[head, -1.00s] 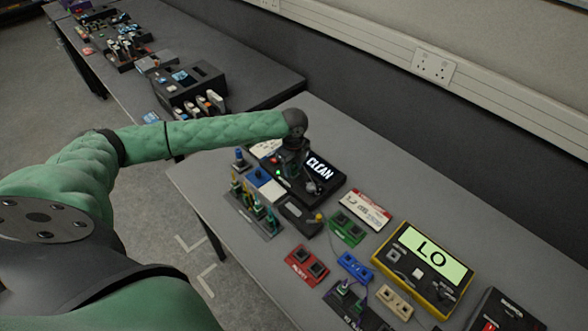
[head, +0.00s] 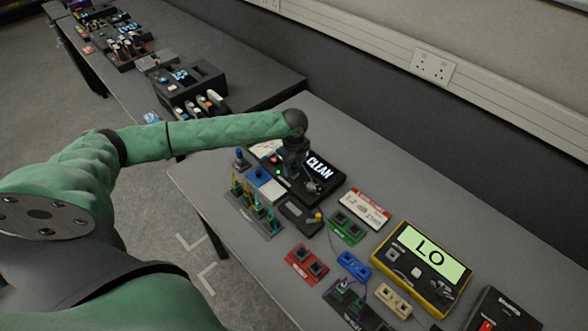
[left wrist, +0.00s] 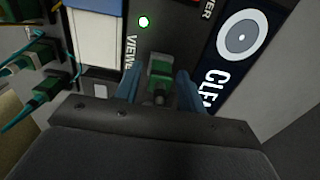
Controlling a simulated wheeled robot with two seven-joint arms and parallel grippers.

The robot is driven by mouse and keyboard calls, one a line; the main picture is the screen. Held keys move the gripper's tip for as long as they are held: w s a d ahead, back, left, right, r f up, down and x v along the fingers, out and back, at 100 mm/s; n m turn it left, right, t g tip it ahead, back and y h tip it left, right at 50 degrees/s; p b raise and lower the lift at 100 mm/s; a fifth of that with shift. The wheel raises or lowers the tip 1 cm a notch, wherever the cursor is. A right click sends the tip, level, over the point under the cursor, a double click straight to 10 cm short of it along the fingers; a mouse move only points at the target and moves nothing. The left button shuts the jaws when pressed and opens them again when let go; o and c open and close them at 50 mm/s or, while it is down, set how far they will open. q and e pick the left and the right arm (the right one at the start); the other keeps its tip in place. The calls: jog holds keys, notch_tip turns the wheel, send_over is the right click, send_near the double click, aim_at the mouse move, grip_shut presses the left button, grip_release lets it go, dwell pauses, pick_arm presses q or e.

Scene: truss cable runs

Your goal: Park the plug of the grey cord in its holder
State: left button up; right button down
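My left gripper (head: 292,172) points down over the black unit with the CLEAN display (head: 326,182). In the left wrist view its two bluish fingers (left wrist: 160,88) stand on either side of a green plug-like piece (left wrist: 160,72) at the unit's VIEWER face. Narrow gaps show beside the piece, so the fingers look open around it. A plug rack (head: 268,232) holding several upright plugs is left of the unit. I cannot make out the grey cord's plug or its holder for certain. My right gripper is not in view.
A small black box (head: 298,216) with a yellow part is in front of the unit. Green (head: 346,228), red (head: 307,263) and blue (head: 354,265) socket blocks and a yellow LO meter (head: 424,268) stand to the right. Bare table lies behind the meter.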

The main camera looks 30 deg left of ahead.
aim_at(293, 165)
pick_arm(q)
grip_shut()
jog(key=shift+r, duration=0.1)
jog(key=shift+r+p, duration=2.05)
jog(key=shift+r, duration=0.15)
